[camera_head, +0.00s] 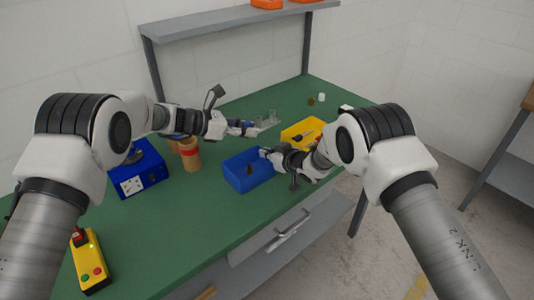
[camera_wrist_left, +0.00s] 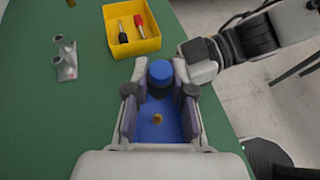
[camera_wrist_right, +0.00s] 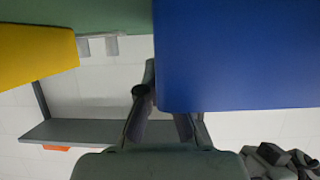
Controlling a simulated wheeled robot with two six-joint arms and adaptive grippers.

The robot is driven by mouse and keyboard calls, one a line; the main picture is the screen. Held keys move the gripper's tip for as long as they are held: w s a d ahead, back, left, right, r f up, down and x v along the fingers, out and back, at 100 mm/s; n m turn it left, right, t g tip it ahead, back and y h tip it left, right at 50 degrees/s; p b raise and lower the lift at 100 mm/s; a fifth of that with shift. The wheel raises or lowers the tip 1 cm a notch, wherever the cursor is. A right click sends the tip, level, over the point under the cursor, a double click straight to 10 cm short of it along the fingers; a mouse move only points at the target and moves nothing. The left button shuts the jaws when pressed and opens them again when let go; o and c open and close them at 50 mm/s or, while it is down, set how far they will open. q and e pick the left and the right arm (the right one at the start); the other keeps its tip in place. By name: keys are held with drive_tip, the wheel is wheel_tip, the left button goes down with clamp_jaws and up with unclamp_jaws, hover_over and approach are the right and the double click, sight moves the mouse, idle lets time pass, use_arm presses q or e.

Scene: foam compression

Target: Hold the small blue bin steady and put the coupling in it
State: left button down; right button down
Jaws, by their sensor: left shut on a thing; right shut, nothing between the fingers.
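The small blue bin (camera_head: 240,181) stands on the green table, with a small brass-brown piece (camera_wrist_left: 157,118) inside. My left gripper (camera_head: 252,128) is above the table behind the bin. In the left wrist view (camera_wrist_left: 160,82) it is shut on a blue cylindrical piece (camera_wrist_left: 160,70), apparently the coupling. The bin's floor shows beneath its fingers. My right gripper (camera_head: 268,155) is shut and empty at the bin's right end. In the right wrist view the bin's wall (camera_wrist_right: 235,55) is close to the fingers (camera_wrist_right: 165,112); whether they touch is unclear.
A yellow bin (camera_head: 289,137) with tools stands right of the blue bin. A grey fixture (camera_wrist_left: 64,60) is behind. A blue box (camera_head: 152,178), brown cylinder (camera_head: 191,163) and yellow button box (camera_head: 92,272) are on the left. The table front is clear.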

use_arm(q)
drive_tip(key=shift+f, duration=0.1)
hover_over(248, 156)
drive_tip(key=s, duration=0.5)
drive_tip(key=shift+s+d+f, duration=0.1)
drive_tip(key=shift+f, duration=2.2)
drive_tip(key=shift+s+f, duration=0.1)
drive_tip(key=shift+f, duration=2.2)
drive_tip(key=c, duration=1.4)
unclamp_jaws()
drive_tip(key=shift+f, duration=0.2)
drive_tip(key=o, duration=0.5)
drive_tip(key=v, duration=1.2)
